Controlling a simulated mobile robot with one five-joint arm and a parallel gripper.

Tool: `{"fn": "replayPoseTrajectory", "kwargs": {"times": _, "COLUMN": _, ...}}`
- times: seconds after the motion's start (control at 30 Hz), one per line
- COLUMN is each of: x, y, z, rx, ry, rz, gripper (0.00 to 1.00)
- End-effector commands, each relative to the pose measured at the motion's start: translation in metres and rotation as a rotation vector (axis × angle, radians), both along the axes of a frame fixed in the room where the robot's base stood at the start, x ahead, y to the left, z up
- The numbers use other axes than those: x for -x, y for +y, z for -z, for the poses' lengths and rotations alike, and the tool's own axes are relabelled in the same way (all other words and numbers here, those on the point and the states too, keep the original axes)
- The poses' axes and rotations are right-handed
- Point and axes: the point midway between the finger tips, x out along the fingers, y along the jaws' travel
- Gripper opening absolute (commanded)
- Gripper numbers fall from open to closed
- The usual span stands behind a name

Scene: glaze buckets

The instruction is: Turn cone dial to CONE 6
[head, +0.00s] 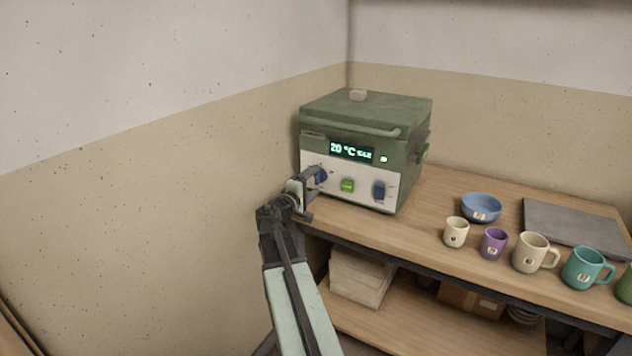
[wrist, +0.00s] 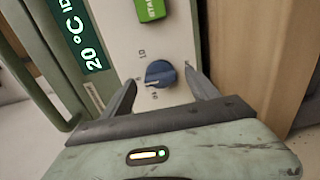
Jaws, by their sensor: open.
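The kiln (head: 365,125) is a green box with a pale front panel, standing on the bench. A blue dial (head: 321,175) sits at the left of that panel, partly hidden by my gripper (head: 313,178). In the wrist view the blue dial (wrist: 160,73) shows turned sideways, with a white pointer mark toward the lower left and small labels around it, too small to read surely. My gripper (wrist: 161,76) is open. Its fingers stand on either side of the dial in that view; I cannot tell whether they touch it.
A green button (head: 347,186) and a second blue dial (head: 379,190) are right of the gripper. The display (head: 351,151) reads 20 °C. A blue bowl (head: 481,207), several mugs and a grey slab (head: 570,222) stand on the bench (head: 420,235) at right.

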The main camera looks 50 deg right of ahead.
Motion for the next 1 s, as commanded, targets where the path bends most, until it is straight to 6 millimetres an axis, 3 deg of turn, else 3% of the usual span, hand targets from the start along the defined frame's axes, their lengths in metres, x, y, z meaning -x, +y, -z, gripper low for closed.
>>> {"fn": "replayPoseTrajectory", "kwargs": {"times": 0.2, "x": 0.012, "y": 0.045, "z": 0.000, "rx": -0.001, "ry": 0.000, "rz": -0.004, "gripper": 0.69}}
{"fn": "replayPoseTrajectory", "kwargs": {"times": 0.3, "x": 0.015, "y": 0.057, "z": 0.000, "rx": -0.001, "ry": 0.000, "rz": -0.002, "gripper": 0.69}}
{"fn": "replayPoseTrajectory", "kwargs": {"times": 0.8, "x": 0.014, "y": 0.059, "z": 0.001, "rx": -0.005, "ry": -0.002, "rz": -0.001, "gripper": 0.69}}
{"fn": "replayPoseTrajectory", "kwargs": {"times": 0.9, "x": 0.014, "y": 0.075, "z": 0.018, "rx": -0.083, "ry": -0.035, "rz": 0.010, "gripper": 0.69}}
{"fn": "replayPoseTrajectory", "kwargs": {"times": 1.0, "x": 0.012, "y": 0.115, "z": 0.059, "rx": -0.279, "ry": -0.094, "rz": 0.038, "gripper": 0.69}}
